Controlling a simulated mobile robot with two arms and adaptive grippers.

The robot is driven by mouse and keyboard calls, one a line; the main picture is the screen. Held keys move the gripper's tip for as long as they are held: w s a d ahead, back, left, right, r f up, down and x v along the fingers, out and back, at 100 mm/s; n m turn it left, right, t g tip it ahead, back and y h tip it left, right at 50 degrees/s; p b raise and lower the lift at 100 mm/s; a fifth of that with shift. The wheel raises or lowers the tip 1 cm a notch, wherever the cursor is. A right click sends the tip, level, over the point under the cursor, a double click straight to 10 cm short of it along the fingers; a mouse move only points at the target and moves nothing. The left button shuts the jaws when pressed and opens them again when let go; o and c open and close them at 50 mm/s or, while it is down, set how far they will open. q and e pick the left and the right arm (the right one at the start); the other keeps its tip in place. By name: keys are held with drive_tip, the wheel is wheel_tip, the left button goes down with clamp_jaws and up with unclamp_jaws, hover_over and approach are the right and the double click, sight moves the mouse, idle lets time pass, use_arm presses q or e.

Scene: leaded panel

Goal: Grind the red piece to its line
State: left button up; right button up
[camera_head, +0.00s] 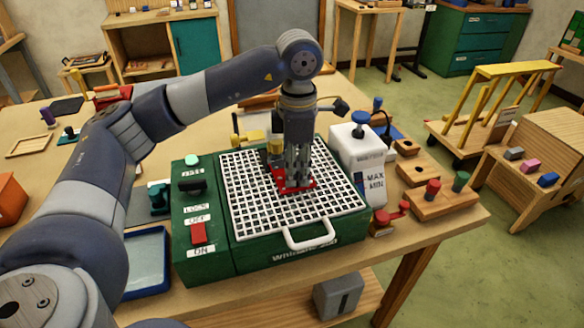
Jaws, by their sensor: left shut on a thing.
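My left gripper (293,182) points straight down over the white grid of the grinder (255,205). It is shut on the red piece (283,181), which lies flat at or just above the grid, close to the yellowish grinding head (274,152). The gripper hides part of the piece, and I cannot make out its line or whether it touches the head. The grinder is a green box with a red switch (198,232) and a black lever (192,185) on its left panel. My right gripper is not in view.
A white water tank (357,150) marked MAX and MIN stands right of the grinder. Wooden blocks with coloured knobs (443,200) sit at the table's right edge. A blue-rimmed tray (148,262) lies left of the grinder. The white handle (308,237) sticks out in front.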

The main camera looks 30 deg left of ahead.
sight(279, 186)
use_arm(q)
drive_tip(key=shift+w+d, duration=0.4)
drive_tip(key=shift+w, duration=0.15)
drive_tip(key=shift+s+a, duration=0.1)
drive_tip(key=shift+s+a+b, duration=0.3)
drive_tip(key=shift+s+a, duration=0.55)
drive_tip(key=shift+s, duration=0.1)
drive_tip(key=shift+s+a, duration=0.1)
drive_tip(key=shift+s+a+b, duration=0.35)
drive_tip(key=shift+s+a, duration=0.45)
drive_tip(key=shift+s, duration=0.2)
drive_tip(key=shift+d, duration=0.2)
drive_tip(key=shift+s+d, duration=1.2)
drive_tip(key=shift+d, duration=0.25)
